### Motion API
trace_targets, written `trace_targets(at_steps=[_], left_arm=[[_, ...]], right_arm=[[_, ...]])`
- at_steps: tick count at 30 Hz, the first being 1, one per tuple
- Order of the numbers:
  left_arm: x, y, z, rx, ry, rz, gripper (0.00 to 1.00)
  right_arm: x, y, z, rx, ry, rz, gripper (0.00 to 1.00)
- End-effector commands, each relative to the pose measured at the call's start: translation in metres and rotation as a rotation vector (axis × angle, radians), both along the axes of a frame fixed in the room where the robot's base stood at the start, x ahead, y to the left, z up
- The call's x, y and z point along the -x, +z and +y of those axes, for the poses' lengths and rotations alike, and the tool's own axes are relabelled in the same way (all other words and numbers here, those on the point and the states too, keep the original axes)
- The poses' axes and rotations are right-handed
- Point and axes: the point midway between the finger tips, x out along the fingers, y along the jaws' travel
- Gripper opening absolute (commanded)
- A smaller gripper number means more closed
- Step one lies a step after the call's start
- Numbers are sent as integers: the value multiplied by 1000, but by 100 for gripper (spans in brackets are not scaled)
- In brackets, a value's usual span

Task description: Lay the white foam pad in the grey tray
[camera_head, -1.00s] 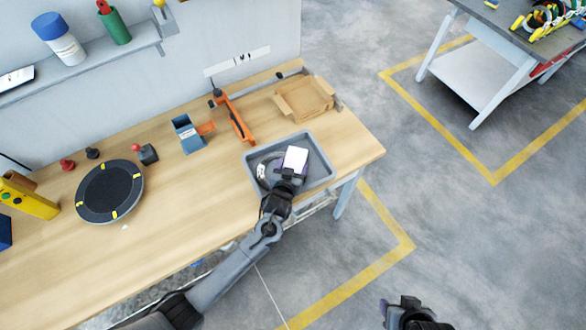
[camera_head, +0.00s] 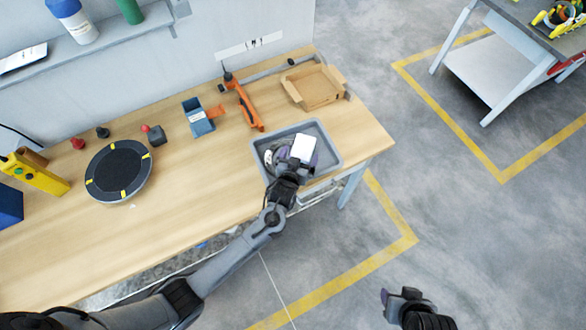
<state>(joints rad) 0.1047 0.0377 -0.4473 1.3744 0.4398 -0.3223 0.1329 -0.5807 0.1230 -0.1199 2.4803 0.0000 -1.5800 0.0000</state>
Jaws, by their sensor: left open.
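The white foam pad (camera_head: 303,147) shows as a small white rectangle within the outline of the grey tray (camera_head: 333,160), right of its middle. A dark purplish round thing shows partly beneath and beside the pad. My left gripper (camera_head: 292,166) reaches over the tray's front wall, with its open jaws at the near edge of the pad. The gripper hides part of the tray floor, and I cannot tell whether it touches the pad. My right gripper (camera_head: 390,298) hangs over the floor at the lower right, away from the table; its jaws are unclear.
A cardboard box (camera_head: 313,87), an orange tool (camera_head: 244,106) and a blue holder (camera_head: 198,117) stand behind the tray. A black round turntable (camera_head: 119,171) is at the left. Bare wood lies between turntable and tray.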

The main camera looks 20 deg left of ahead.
Motion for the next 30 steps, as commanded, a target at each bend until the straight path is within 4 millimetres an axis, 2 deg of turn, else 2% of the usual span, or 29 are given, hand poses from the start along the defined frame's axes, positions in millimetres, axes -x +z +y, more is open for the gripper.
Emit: trace_targets(at_steps=[12, 18, 23, 26, 30], left_arm=[[69, 29, -3, 1, -1, 0, 100], [90, 37, -4, 0, 0, 1, 100], [99, 40, -4, 3, -2, 10, 100], [108, 39, -1, 19, -10, 58, 100], [138, 38, 7, 54, -46, 211, 100]], right_arm=[[0, 9, 1, -5, -4, 0, 51], [0, 10, 2, -5, -4, 0, 51], [0, 11, 1, -5, -4, 0, 51], [0, 11, 1, -5, -4, 0, 51], [0, 11, 1, -4, -3, 0, 51]])
